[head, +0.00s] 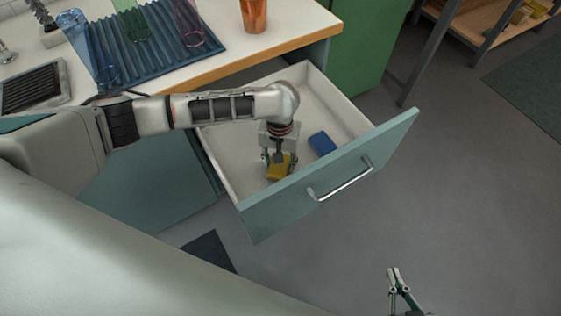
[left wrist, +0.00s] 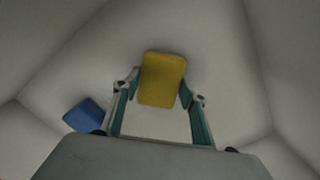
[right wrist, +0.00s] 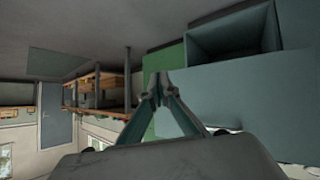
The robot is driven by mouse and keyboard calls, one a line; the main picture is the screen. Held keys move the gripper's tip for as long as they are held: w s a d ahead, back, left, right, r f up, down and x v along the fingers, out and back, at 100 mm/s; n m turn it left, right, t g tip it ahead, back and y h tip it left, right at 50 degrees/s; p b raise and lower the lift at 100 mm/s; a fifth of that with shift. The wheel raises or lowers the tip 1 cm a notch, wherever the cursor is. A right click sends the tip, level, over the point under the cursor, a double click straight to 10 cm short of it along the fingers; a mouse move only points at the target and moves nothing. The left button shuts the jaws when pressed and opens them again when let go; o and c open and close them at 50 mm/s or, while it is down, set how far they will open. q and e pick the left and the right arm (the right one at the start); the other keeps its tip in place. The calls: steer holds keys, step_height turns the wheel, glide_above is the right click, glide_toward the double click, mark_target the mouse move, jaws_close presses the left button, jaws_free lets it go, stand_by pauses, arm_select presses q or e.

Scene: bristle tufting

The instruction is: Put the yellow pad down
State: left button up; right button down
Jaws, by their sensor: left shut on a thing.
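The yellow pad (head: 279,170) is inside the open drawer (head: 345,188), between the fingers of my left gripper (head: 266,162). In the left wrist view my left gripper (left wrist: 160,97) is shut on the sides of the yellow pad (left wrist: 162,78). The pad is low over the drawer floor; I cannot tell whether it touches. A blue pad (head: 322,144) lies on the drawer floor to the right, and it also shows in the left wrist view (left wrist: 84,115). My right gripper (head: 393,272) is empty, its fingertips together, over the grey floor; it also shows in the right wrist view (right wrist: 157,82).
The drawer's front panel with a metal handle (head: 340,182) and its side walls surround the pads. The counter (head: 215,58) above holds a ribbed blue mat (head: 158,48) with several coloured glasses and an amber glass (head: 253,14). Bare drawer floor lies behind the blue pad.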

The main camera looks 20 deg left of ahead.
arm_select(q)
steer(key=o, duration=1.2)
steer(key=shift+c, duration=0.2)
arm_select(e)
steer(key=shift+s+f, duration=0.1)
arm_select(q)
steer(key=r, duration=0.1)
steer(key=r+p, duration=0.2)
steer(key=r, duration=0.1)
steer(key=shift+w, duration=0.35)
step_height(320, 180, up, 8)
steer(key=p, duration=0.4)
arm_select(e)
steer(key=shift+s+d+r+h, duration=0.15)
steer(key=shift+s+d, duration=0.1)
steer(key=shift+d, duration=0.25)
steer(key=shift+s+d+r+h, duration=0.15)
steer(key=shift+s+d, duration=0.1)
steer(key=shift+d, duration=0.2)
arm_select(q)
steer(key=shift+r, duration=0.1)
